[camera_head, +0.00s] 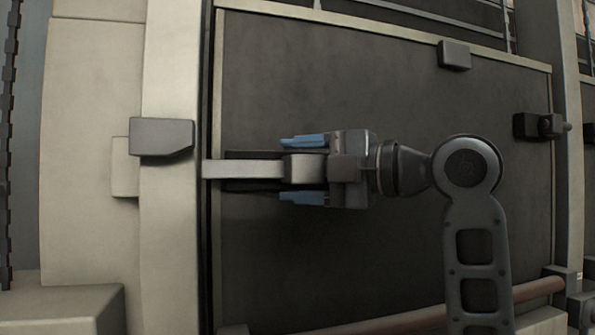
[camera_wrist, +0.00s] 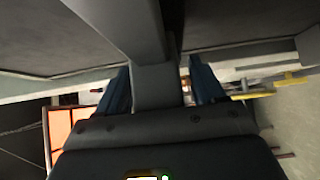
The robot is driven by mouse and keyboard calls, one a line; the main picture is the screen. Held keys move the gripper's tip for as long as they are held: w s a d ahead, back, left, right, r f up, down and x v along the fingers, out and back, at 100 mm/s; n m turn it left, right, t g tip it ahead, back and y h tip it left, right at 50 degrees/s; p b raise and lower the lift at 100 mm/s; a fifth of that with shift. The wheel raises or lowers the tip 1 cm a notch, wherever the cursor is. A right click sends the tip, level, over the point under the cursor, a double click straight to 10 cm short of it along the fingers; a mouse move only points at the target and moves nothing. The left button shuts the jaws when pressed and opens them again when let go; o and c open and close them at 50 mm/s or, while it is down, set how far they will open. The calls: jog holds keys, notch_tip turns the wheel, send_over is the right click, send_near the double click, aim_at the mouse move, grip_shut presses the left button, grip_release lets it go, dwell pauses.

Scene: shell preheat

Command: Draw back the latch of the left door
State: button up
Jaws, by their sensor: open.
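The left door (camera_head: 400,100) is a large dark panel in a pale frame. Its latch (camera_head: 240,169) is a pale horizontal bar with a thicker block at its right end. The bar's left end reaches the door's left edge by the pale post. My gripper (camera_head: 300,169) is open, with one blue finger above the block and one below it. Gaps show between the fingers and the block in the head view. In the wrist view the latch (camera_wrist: 153,85) runs between the two blue fingers of my gripper (camera_wrist: 161,88).
A dark grey block (camera_head: 160,136) juts from the pale post (camera_head: 168,240) left of the door. Another dark block (camera_head: 454,55) sits at the door's top. A reddish pipe (camera_head: 385,322) crosses below. An orange panel (camera_wrist: 62,130) shows in the wrist view.

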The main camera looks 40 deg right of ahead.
aim_at(324, 170)
jog(key=b+v, duration=0.1)
jog(key=v, duration=0.6)
jog(key=shift+s+d, duration=0.15)
jog(key=shift+s, duration=0.05)
dwell(0.3)
